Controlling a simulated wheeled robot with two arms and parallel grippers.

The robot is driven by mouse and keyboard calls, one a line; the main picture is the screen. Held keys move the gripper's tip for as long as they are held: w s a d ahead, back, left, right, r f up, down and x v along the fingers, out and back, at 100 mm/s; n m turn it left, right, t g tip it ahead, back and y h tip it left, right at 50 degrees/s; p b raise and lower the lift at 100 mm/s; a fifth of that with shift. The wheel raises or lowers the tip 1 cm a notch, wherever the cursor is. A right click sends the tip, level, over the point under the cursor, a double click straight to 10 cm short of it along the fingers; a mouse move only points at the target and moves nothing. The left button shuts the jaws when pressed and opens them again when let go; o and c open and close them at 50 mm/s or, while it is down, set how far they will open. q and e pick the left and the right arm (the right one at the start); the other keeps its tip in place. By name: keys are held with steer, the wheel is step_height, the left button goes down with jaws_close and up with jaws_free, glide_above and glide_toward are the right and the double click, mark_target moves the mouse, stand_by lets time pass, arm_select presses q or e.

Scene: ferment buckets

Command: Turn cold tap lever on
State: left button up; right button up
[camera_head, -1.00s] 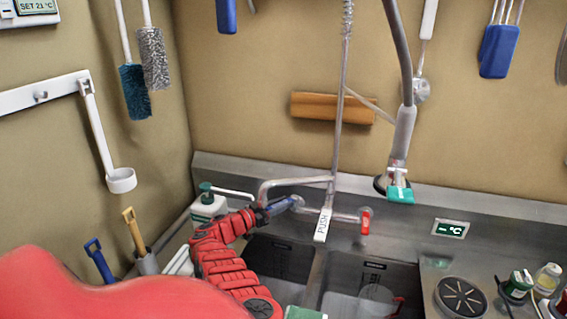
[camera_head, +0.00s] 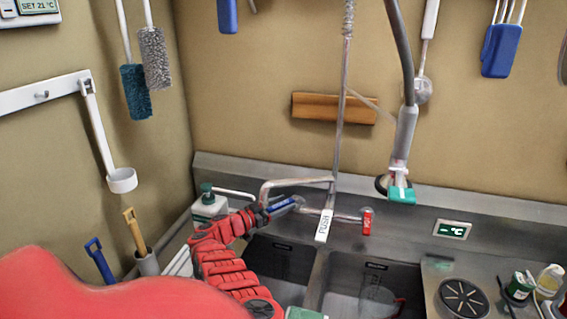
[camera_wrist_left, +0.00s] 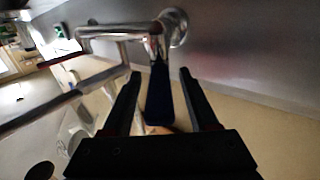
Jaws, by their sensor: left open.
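The cold tap lever, a blue handle (camera_head: 281,205), sits at the left end of the chrome mixer tap (camera_head: 312,209) above the double sink. My left gripper (camera_head: 266,211) is at this lever, reaching in from the left. In the left wrist view the dark blue lever (camera_wrist_left: 159,95) lies between the two open black fingers of my left gripper (camera_wrist_left: 158,97), with a gap on each side. The red lever (camera_head: 367,221) is at the tap's right end and hangs down. My right gripper is not in view.
A white PUSH tag (camera_head: 324,226) hangs at the tap's middle. A spray hose head (camera_head: 402,150) hangs to the right. A soap bottle (camera_head: 208,206) stands behind my left arm. The sink basin (camera_head: 345,275) lies below.

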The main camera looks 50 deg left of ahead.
arm_select(q)
steer(key=s+b, duration=0.1)
steer(key=s, duration=1.6)
steer(key=shift+a+b, duration=0.2)
steer(key=shift+b, duration=0.15)
